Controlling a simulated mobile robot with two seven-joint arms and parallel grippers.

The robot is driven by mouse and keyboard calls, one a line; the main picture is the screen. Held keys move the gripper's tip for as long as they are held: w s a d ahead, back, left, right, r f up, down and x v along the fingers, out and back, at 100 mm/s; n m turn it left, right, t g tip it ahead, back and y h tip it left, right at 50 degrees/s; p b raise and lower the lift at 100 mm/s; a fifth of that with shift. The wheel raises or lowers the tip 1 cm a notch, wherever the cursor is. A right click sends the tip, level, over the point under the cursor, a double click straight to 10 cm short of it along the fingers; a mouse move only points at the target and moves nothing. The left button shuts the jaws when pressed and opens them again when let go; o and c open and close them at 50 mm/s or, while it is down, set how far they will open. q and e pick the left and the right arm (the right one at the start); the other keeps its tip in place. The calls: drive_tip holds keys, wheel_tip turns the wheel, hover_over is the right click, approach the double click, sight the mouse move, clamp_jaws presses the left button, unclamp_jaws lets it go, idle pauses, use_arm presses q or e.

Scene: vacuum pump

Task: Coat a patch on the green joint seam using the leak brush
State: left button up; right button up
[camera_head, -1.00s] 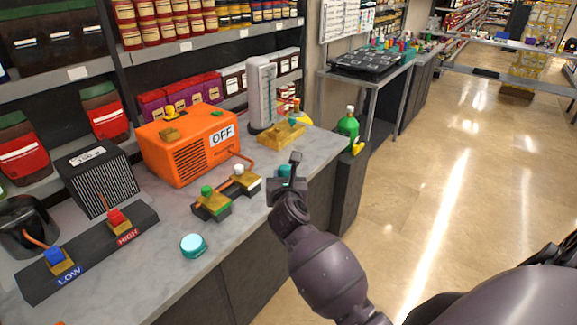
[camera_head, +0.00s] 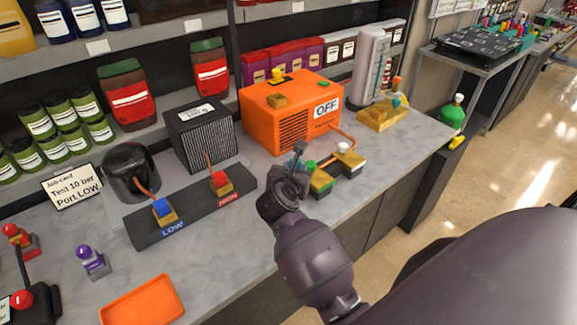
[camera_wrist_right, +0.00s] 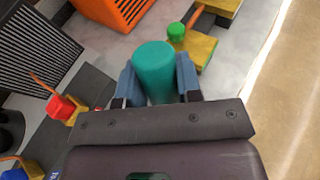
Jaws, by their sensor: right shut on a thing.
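My right gripper (camera_head: 297,165) is raised over the counter, beside the green-knobbed block in the head view. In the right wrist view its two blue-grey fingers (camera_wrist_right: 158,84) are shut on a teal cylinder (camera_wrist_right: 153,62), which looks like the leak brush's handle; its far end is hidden. The green joint (camera_head: 320,180) is a green knob on a yellow and dark block, partly behind the gripper. It also shows in the right wrist view (camera_wrist_right: 177,32), beyond the cylinder and to its right, apart in the picture. I cannot make out its seam. My left gripper is not in view.
An orange unit marked OFF (camera_head: 270,125) stands behind. A white-knobbed block (camera_head: 347,160) is to the right, a LOW/HIGH manifold (camera_head: 190,210) to the left. A yellow tray (camera_head: 378,119) and green bottle (camera_head: 453,112) are farther right. An orange tray (camera_head: 145,300) lies at front left.

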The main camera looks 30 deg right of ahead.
drive_tip(key=shift+s+d, duration=0.25)
drive_tip(key=shift+s, duration=0.15)
drive_tip(key=shift+f, duration=0.15)
drive_tip(key=shift+w+f+b, duration=0.1)
drive_tip(key=shift+f+b, duration=0.2)
drive_tip(key=shift+f, duration=0.6)
wheel_tip(320, 180, down, 4)
drive_tip(key=b, duration=0.4)
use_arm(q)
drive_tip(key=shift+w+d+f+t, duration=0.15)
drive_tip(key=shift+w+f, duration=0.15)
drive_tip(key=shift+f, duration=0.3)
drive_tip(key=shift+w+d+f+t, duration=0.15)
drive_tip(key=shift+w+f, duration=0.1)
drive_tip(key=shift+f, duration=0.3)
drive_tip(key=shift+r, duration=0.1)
use_arm(e)
drive_tip(key=shift+r, duration=0.1)
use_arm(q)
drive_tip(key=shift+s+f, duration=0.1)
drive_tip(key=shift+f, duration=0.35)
use_arm(e)
drive_tip(key=shift+f, duration=0.4)
use_arm(q)
drive_tip(key=shift+b, duration=0.3)
use_arm(e)
drive_tip(key=shift+f, duration=0.15)
